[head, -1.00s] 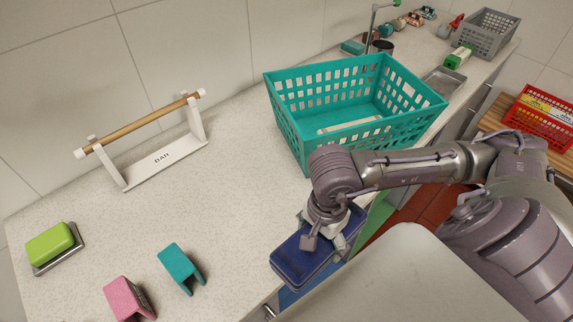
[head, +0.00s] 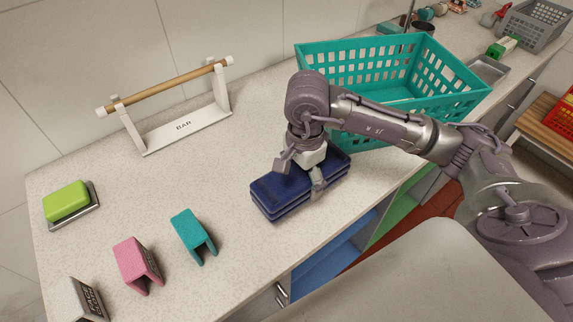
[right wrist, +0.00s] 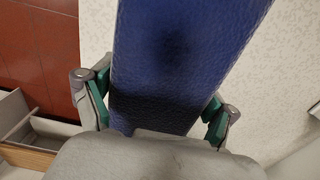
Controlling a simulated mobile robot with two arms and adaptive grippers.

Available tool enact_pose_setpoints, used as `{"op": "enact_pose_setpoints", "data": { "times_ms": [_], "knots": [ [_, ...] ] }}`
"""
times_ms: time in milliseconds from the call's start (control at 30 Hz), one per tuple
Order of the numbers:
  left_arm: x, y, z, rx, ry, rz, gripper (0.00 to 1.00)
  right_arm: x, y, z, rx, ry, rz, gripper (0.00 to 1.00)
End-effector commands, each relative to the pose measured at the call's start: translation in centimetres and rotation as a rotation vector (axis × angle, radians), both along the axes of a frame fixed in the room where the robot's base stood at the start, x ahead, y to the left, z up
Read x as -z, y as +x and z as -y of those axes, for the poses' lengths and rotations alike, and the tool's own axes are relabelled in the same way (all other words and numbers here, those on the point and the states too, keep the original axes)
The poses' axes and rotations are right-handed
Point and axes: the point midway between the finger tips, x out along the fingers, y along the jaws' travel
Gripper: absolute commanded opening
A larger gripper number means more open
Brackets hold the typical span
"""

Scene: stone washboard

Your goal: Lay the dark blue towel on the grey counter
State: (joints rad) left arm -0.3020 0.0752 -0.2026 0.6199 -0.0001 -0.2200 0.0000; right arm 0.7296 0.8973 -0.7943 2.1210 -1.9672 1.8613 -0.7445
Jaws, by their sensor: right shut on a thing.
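The dark blue towel (head: 277,193) is folded into a thick stack. In the head view it is over the grey speckled counter (head: 235,155), in front of the teal basket; I cannot tell whether it touches the surface. My right gripper (head: 309,178) is shut on the towel, from above, near its middle. In the right wrist view the towel (right wrist: 185,50) runs between the green-padded fingers (right wrist: 158,112), with counter and red floor on either side. My left gripper is not in view.
A teal basket (head: 455,105) stands just behind the towel. A bar stand (head: 185,128) is at the back left. A green sponge (head: 66,200) on a tray, a pink holder (head: 137,262) and a teal holder (head: 192,237) stand at the left.

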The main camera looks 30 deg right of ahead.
Motion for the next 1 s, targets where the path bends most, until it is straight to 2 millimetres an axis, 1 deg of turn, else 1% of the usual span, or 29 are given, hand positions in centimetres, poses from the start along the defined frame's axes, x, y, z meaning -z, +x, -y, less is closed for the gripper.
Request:
{"op": "enact_pose_setpoints", "data": {
  "times_ms": [33,100,200,300,367,500,633,900,1000],
  "knots": [
    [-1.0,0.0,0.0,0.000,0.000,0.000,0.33,-0.5,1.4,-0.3,0.002,0.003,0.001,0.36],
    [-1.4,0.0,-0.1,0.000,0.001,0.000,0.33,-0.5,2.9,-0.5,0.001,0.002,0.000,0.36],
    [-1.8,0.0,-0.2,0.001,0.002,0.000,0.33,-0.3,4.5,-0.7,0.001,0.002,0.001,0.36],
    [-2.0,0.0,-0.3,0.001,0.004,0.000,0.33,-0.1,5.3,-0.8,-0.001,0.001,0.001,0.36],
    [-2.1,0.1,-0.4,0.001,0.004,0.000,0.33,0.1,5.4,-0.8,-0.001,0.001,-0.001,0.36],
    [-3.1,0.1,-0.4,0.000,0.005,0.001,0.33,1.9,5.3,-0.8,-0.001,-0.001,-0.004,0.36],
    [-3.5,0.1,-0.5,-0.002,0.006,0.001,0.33,3.3,5.4,-0.8,0.000,0.000,-0.002,0.36],
    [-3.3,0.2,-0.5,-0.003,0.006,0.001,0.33,3.6,5.4,-0.8,-0.001,0.000,0.002,0.36],
    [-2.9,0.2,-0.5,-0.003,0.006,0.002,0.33,3.9,5.4,-0.8,-0.001,-0.001,0.002,0.36]
  ]
}}
